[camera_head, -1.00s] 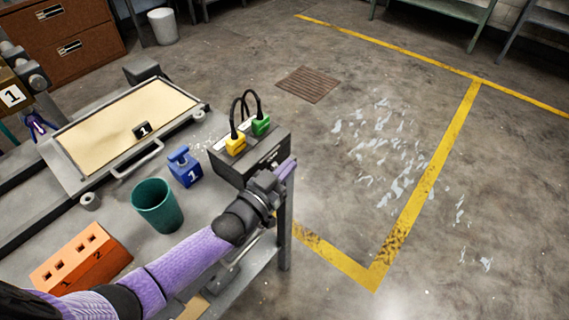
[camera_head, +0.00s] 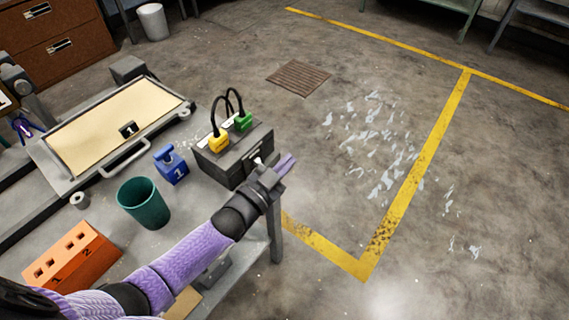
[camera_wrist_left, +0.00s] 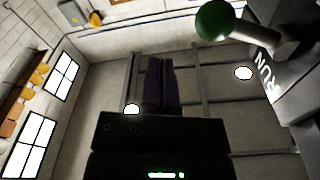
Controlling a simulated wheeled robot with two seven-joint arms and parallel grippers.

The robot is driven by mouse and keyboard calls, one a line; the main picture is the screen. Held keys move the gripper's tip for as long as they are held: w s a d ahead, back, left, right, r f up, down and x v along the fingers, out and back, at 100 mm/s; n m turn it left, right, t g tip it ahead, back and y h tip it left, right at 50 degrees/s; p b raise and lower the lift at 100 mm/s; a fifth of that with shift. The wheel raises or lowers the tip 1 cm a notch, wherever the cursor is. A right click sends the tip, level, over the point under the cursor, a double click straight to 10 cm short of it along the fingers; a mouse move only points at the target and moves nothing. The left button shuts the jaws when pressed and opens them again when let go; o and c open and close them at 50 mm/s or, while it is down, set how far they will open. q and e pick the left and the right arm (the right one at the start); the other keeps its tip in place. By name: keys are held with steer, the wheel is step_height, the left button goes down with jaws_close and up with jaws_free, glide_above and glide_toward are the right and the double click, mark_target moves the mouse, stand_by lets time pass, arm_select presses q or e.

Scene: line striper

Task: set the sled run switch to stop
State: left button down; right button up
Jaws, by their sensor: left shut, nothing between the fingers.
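The dark grey control box (camera_head: 226,163) stands at the right end of the bench, and a small pale lever (camera_head: 257,161) shows on its right face. In the left wrist view the switch has a green ball knob (camera_wrist_left: 214,20) on a metal stem, at the top right. White lettering reading RUN (camera_wrist_left: 265,72) is on the box beside it. My left gripper (camera_head: 287,162) is shut and empty, just right of the box. Its fingers (camera_wrist_left: 161,82) are apart from the knob in the wrist view. My right gripper is not in view.
A blue block (camera_head: 171,167), a green cup (camera_head: 145,205) and an orange holed block (camera_head: 73,257) stand on the bench. Open floor lies right of it.

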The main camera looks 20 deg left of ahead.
arm_select(q)
steer(key=p+v, duration=0.1)
steer(key=v, duration=0.8)
steer(key=shift+s+a, duration=0.15)
steer(key=shift+a, duration=0.25)
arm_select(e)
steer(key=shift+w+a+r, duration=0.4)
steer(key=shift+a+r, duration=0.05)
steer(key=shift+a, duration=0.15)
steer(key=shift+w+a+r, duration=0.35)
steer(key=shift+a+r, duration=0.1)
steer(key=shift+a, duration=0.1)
arm_select(q)
steer(key=shift+f, duration=0.1)
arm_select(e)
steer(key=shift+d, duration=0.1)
